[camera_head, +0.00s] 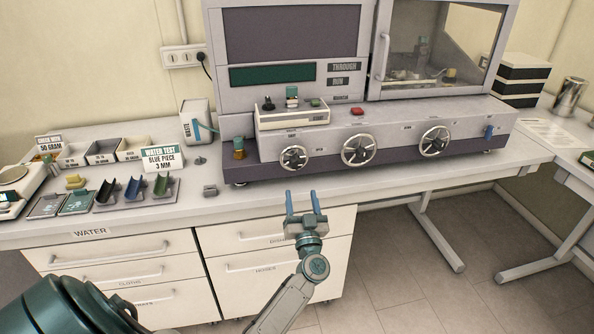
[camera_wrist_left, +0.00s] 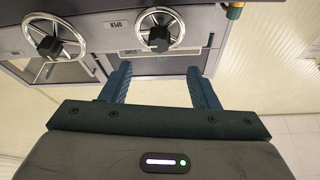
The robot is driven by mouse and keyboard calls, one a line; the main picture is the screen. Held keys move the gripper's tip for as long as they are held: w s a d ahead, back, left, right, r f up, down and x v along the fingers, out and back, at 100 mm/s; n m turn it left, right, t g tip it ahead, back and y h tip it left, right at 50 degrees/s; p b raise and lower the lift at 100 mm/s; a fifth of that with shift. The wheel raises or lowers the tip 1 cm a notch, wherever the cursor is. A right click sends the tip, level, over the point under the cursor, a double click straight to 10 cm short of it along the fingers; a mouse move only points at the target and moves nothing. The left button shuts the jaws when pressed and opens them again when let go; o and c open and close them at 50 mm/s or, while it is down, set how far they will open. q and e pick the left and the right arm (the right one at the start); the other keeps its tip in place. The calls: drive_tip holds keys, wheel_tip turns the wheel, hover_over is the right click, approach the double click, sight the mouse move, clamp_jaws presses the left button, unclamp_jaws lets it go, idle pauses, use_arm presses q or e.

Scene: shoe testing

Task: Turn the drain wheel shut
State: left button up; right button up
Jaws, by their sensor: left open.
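Three spoked hand wheels with dark hubs sit on the machine's front: a small left wheel (camera_head: 293,158), a middle wheel (camera_head: 359,150) and a right wheel (camera_head: 435,141). Their small labels are too blurred for me to tell which is the drain wheel. My left gripper (camera_head: 305,190) is open and empty, just below and in front of the left wheel, apart from it. In the left wrist view, turned upside down, the left wheel (camera_wrist_left: 160,28) lies beyond the fingers (camera_wrist_left: 158,72), and the middle wheel (camera_wrist_left: 53,35) is at the left. My right gripper is out of view.
The grey machine (camera_head: 470,160) stands on a bench over white drawers (camera_head: 275,265). At the left are coloured pieces in a holder (camera_head: 108,190), a water test sign (camera_head: 162,158) and a waste box (camera_head: 196,122). A brass fitting (camera_head: 239,149) is left of the wheels. Space before the wheels is clear.

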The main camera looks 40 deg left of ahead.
sight(297, 167)
use_arm(q)
drive_tip(key=p+x, duration=0.2)
drive_tip(key=x, duration=0.8)
drive_tip(key=shift+w, duration=0.1)
drive_tip(key=c, duration=1)
